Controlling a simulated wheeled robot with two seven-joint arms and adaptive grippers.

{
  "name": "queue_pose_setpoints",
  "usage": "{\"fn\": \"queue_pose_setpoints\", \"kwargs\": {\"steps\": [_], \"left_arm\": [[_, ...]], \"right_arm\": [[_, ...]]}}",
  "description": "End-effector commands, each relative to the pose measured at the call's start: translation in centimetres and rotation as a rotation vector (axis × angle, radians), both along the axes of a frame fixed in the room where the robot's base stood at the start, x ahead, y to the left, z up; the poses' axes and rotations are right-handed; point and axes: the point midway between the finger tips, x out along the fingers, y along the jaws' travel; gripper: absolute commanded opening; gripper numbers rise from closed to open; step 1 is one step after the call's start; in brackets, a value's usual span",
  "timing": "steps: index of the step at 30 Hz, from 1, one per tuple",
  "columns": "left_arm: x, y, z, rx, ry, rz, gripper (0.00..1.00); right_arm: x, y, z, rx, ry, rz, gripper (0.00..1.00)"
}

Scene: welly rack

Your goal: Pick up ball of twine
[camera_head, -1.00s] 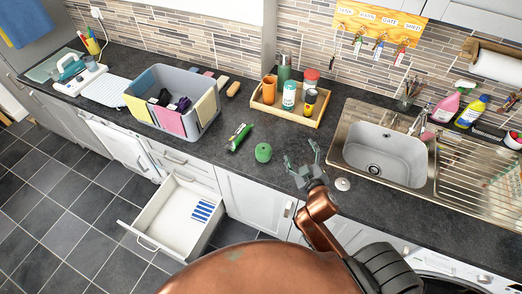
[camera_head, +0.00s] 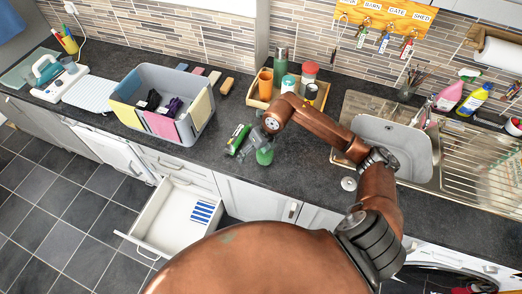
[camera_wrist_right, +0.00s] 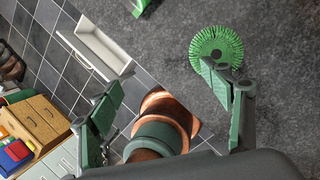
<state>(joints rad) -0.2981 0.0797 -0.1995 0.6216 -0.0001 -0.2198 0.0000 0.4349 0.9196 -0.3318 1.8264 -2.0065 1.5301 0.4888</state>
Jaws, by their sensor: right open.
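The green ball of twine (camera_head: 265,156) sits on the dark worktop near its front edge, partly hidden by my right gripper (camera_head: 257,146). In the right wrist view the ball (camera_wrist_right: 216,48) shows its round ribbed top with a dark centre. My right gripper (camera_wrist_right: 160,78) is open and empty, its fingers wide apart. One finger overlaps the ball's lower edge in that view; the ball is not centred between the fingers. I cannot tell if they touch. My left gripper is not in view.
A green packet (camera_head: 237,139) lies just left of the ball. A grey organiser bin (camera_head: 190,85) stands further left, and a wooden tray (camera_head: 258,103) with bottles and pots is behind. The sink (camera_head: 395,150) is to the right. An open drawer (camera_head: 150,218) juts out below.

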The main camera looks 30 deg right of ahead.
Motion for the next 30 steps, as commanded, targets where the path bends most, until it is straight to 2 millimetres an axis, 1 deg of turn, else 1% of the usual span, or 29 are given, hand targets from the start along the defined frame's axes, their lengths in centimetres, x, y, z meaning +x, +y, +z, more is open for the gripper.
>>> {"fn": "queue_pose_setpoints", "kwargs": {"steps": [1, 3, 6, 9, 16, 20, 24, 27, 30], "left_arm": [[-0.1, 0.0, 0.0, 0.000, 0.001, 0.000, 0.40], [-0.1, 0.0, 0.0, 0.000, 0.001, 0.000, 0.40], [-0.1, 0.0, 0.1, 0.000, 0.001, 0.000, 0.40], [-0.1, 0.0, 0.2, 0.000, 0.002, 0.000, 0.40], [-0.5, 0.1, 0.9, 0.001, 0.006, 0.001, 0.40], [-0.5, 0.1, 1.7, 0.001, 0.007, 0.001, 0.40], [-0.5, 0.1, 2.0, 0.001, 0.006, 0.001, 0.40], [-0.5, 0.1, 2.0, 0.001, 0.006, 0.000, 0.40], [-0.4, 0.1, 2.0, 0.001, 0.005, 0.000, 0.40]], "right_arm": [[0.3, -2.3, 0.0, -0.079, 0.020, -0.022, 0.73], [0.4, -4.7, 0.1, -0.159, 0.045, -0.050, 0.73], [0.4, -6.3, 0.0, -0.216, 0.066, -0.070, 0.73], [0.6, -6.6, -0.9, -0.230, 0.072, -0.074, 0.73], [0.9, -6.3, -3.3, -0.227, 0.072, -0.070, 0.73], [1.1, -6.1, -5.1, -0.223, 0.073, -0.071, 0.73], [1.4, -6.2, -6.9, -0.225, 0.070, -0.071, 0.73], [1.5, -6.3, -7.5, -0.227, 0.070, -0.071, 0.73], [1.5, -6.3, -7.6, -0.227, 0.069, -0.071, 0.73]]}}
